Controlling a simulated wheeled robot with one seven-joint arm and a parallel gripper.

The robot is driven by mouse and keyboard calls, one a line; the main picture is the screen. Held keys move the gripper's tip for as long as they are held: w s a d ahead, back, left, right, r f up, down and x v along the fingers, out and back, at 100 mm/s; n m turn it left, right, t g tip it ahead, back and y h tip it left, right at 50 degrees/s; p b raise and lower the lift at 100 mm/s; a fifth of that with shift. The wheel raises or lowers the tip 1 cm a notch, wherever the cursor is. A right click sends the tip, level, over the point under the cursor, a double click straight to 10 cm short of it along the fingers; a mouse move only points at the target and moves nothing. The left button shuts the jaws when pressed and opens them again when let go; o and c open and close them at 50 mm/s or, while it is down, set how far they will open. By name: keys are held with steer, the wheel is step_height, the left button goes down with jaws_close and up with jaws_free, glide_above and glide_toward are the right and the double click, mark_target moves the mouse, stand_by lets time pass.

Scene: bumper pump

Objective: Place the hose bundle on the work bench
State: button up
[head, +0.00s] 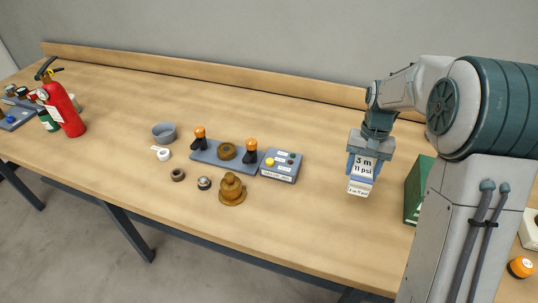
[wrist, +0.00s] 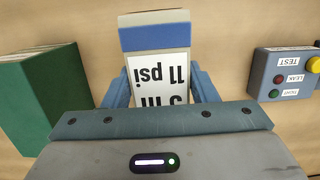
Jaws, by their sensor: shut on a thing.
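My gripper (head: 364,158) is at the right of the work bench (head: 300,222) in the head view, pointing down. It is shut on a blue-and-white labelled packet (head: 359,187), whose large label reads "3 m 11 psi". In the wrist view the packet (wrist: 158,68) sits between the two blue fingers, its cream end and blue band beyond them. No loose coil of hose shows; the packet's label gives a length and a pressure. I cannot tell whether the packet's lower end touches the bench top.
A green box (head: 418,190) stands close right of the gripper. A grey button box (head: 281,166), a base plate with orange-knobbed clamps (head: 222,158), and a brass part (head: 231,190) are to the left. A red extinguisher (head: 64,108) stands far left. The front-middle bench is clear.

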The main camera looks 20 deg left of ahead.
steer(key=p, duration=0.2)
glide_above(331, 229)
steer(key=f, duration=0.6)
steer(key=shift+w+f, duration=0.3)
steer(key=shift+f+p, duration=0.55)
steer(key=shift+f, duration=1.6)
steer(key=shift+f, duration=0.2)
steer(key=o, duration=1.2)
steer(key=shift+s, duration=0.1)
steer(key=shift+r, duration=0.15)
